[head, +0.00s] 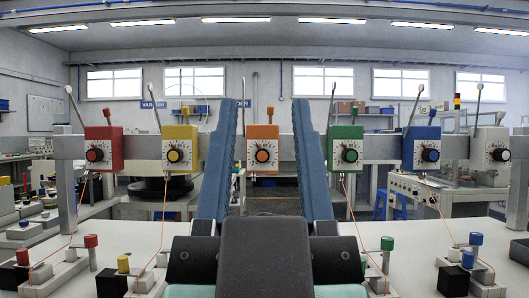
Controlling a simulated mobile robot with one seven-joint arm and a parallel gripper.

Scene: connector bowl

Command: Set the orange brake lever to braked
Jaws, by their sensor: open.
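The orange brake box (262,157) sits on the grey rail near the middle of the head view, with a round black-rimmed dial on its front. My gripper (268,108) is open and empty. Its two long blue fingers reach up and away from me, one on each side of the orange box in the picture. How far the fingertips are from the lever in depth is unclear.
Below, a pale table (410,238) carries blocks with coloured knobs, and thin orange wires run up to several boxes.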

